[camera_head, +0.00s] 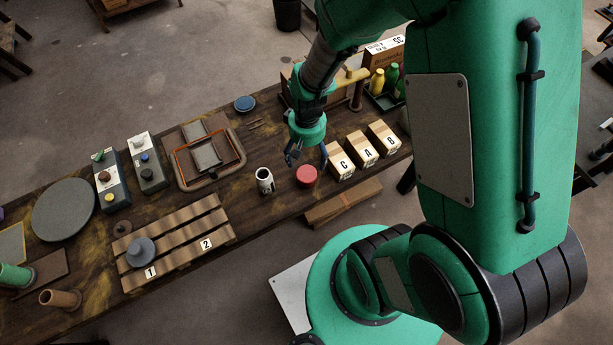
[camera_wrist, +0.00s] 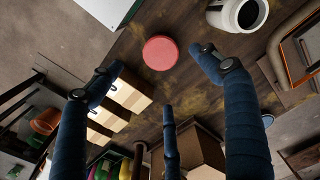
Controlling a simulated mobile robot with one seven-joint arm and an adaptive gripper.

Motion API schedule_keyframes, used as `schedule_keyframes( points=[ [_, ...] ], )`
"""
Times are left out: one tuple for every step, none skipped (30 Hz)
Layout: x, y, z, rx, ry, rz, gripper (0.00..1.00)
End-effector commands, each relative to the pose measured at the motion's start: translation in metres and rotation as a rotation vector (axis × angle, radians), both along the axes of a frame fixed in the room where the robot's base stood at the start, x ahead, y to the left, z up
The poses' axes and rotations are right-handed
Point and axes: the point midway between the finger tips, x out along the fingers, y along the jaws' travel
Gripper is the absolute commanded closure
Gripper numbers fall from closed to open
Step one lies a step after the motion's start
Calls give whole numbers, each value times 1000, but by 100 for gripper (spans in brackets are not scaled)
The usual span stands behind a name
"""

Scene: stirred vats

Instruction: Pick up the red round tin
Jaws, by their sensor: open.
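The red round tin (camera_head: 306,175) sits on the wooden table near its front edge, between a white cup-like container and the lettered boxes. In the wrist view the red tin (camera_wrist: 160,53) lies beyond the fingertips, a little above the middle of the picture. My gripper (camera_head: 306,160) hangs just above and behind the tin in the head view. Its fingers are spread apart in the wrist view (camera_wrist: 155,85), with nothing between them. They look apart from the tin; the exact height above it is hard to tell.
Boxes marked C (camera_head: 340,163), A (camera_head: 362,150) and B (camera_head: 384,138) stand at the right. A slatted rack (camera_head: 190,236) lies left.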

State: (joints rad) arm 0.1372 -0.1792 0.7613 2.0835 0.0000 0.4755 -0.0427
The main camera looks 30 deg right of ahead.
Motion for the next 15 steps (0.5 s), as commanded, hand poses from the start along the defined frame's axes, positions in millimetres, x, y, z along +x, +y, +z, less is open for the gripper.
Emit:
schedule_keyframes(
  points=[
    [0, 0, -4, 0, 1, 0, 22],
    [0, 0, -6, 0, 1, 0, 22],
    [0, 0, -10, 0, 1, 0, 22],
    [0, 0, -13, 0, 2, 0, 22],
    [-1, 0, -17, 0, 3, 0, 22],
    [-1, 0, -22, 0, 4, 0, 22],
    [-1, 0, -27, 0, 4, 0, 22],
    [-1, 0, -31, 0, 3, 0, 22],
    [-1, 0, -37, 0, 3, 0, 22],
    [-1, 0, -42, 0, 4, 0, 22],
    [-2, 0, -47, 0, 4, 0, 22],
    [-1, 0, -53, 0, 4, 0, 22],
    [-1, 0, -58, 0, 3, 0, 22],
    [-1, 0, -62, 0, 3, 0, 22],
    [-1, 0, -67, 0, 3, 0, 22]
  ],
)
